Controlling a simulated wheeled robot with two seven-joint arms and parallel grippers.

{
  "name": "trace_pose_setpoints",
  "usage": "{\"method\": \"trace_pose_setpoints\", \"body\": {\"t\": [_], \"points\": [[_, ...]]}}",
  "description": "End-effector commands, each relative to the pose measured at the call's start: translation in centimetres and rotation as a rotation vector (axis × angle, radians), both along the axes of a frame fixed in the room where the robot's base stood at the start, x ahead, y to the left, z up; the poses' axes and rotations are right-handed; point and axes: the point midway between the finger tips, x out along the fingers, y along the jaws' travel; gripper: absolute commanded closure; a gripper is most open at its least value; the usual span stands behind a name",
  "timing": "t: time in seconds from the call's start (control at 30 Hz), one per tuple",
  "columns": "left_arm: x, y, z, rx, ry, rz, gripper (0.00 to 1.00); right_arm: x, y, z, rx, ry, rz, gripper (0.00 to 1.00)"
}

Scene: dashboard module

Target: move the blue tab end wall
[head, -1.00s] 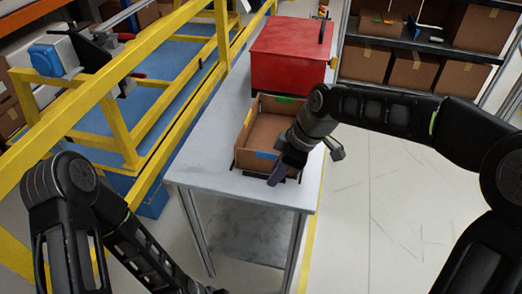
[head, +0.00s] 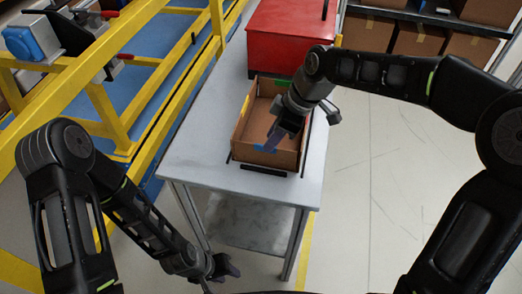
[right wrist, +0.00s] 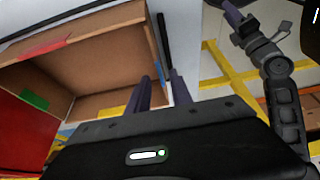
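The open brown cardboard box (head: 243,122) stands on the grey table. Its blue tab (head: 266,149) is on the near end wall (head: 246,152), which looks upright. My right gripper (head: 279,132) points down above the box at that wall, partly hiding the tab. In the right wrist view the blue tab (right wrist: 161,66) shows beside the two spread dark fingers (right wrist: 161,90). I cannot tell whether the wall lies between them; nothing looks gripped. My left gripper (head: 225,267) is low in front of the table, away from the box; its opening is unclear.
A green tab (head: 282,84) marks the far end wall, and a red tab (right wrist: 53,47) shows on a side wall. A red bin (head: 290,40) stands behind the box. A black strip (head: 264,170) lies in front of it. Yellow rails (head: 175,110) run along the left.

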Motion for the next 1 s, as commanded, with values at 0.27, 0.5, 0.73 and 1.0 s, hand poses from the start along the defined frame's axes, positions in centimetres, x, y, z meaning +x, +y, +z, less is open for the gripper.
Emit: {"method": "trace_pose_setpoints", "body": {"t": [0.27, 0.5, 0.73, 1.0], "points": [[0.0, 0.0, 0.2, 0.0, 0.0, 0.0, 0.64, 0.2, 1.0, -2.5, 0.001, 0.005, 0.001, 0.74], [0.0, 0.0, 0.5, 0.0, 0.0, 0.0, 0.64, 0.7, 2.4, -5.8, 0.0, 0.003, 0.002, 0.74], [0.0, 0.0, 0.6, 0.0, 0.0, 0.0, 0.64, 0.9, 2.8, -7.2, 0.0, 0.001, 0.0, 0.74], [0.0, 0.0, 0.6, 0.0, 0.0, 0.0, 0.64, 0.9, 2.8, -7.2, 0.0, 0.0, 0.0, 0.79]]}}
